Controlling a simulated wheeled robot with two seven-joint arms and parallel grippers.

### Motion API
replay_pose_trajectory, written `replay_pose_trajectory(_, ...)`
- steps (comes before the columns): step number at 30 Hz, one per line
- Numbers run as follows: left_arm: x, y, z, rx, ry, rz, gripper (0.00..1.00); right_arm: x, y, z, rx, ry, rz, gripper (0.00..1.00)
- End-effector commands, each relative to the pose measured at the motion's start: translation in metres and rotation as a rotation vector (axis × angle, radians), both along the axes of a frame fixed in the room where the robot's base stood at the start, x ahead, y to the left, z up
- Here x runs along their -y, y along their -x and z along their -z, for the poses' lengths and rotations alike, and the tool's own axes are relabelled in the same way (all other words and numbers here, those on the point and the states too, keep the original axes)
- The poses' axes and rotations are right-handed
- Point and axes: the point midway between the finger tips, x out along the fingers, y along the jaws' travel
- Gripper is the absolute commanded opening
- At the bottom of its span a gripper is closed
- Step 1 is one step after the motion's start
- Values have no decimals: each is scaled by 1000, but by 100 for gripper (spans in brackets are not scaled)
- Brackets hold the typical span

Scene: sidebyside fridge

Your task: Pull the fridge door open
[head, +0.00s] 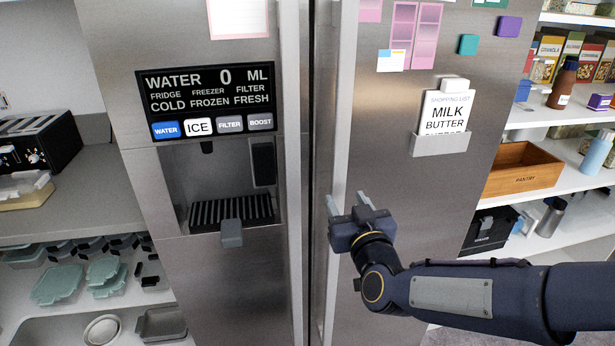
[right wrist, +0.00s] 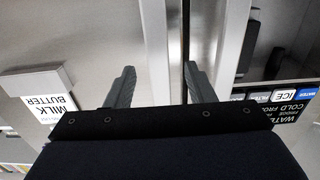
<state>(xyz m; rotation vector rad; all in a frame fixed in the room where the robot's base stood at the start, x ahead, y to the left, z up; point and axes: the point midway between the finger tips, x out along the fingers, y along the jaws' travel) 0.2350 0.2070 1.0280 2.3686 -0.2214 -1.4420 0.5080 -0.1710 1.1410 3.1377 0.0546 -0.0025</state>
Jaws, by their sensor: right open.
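The steel fridge has two doors that meet at a dark vertical seam in the head view. The right door (head: 425,190) has a long vertical handle (head: 345,100) along its seam edge. The left door (head: 225,290) holds the water dispenser. Both doors look shut. My right gripper (head: 347,199) is open and empty, beside the lower part of the right handle. In the right wrist view, which is upside down, the right handle (right wrist: 156,50) lies between the spread fingers (right wrist: 160,80). I cannot tell how deep it sits between them. My left gripper is not in view.
The left door's handle (head: 297,200) runs close beside the seam. A shopping-list holder (head: 440,145) sticks out from the right door. Pantry shelves with a wooden crate (head: 520,172) stand at right. A counter with a toaster (head: 38,142) stands at left.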

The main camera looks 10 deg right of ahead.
Motion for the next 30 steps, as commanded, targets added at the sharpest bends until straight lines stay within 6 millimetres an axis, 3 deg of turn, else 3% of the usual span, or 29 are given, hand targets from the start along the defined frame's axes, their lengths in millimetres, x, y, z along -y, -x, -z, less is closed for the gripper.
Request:
replay_pose_trajectory(13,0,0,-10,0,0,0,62,-1,-64,-1,0,0,2,49)
replay_pose_trajectory(25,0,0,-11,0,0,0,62,-2,-75,0,1,-2,0,49)
replay_pose_trajectory(30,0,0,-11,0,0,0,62,-2,-75,0,1,-2,0,29)
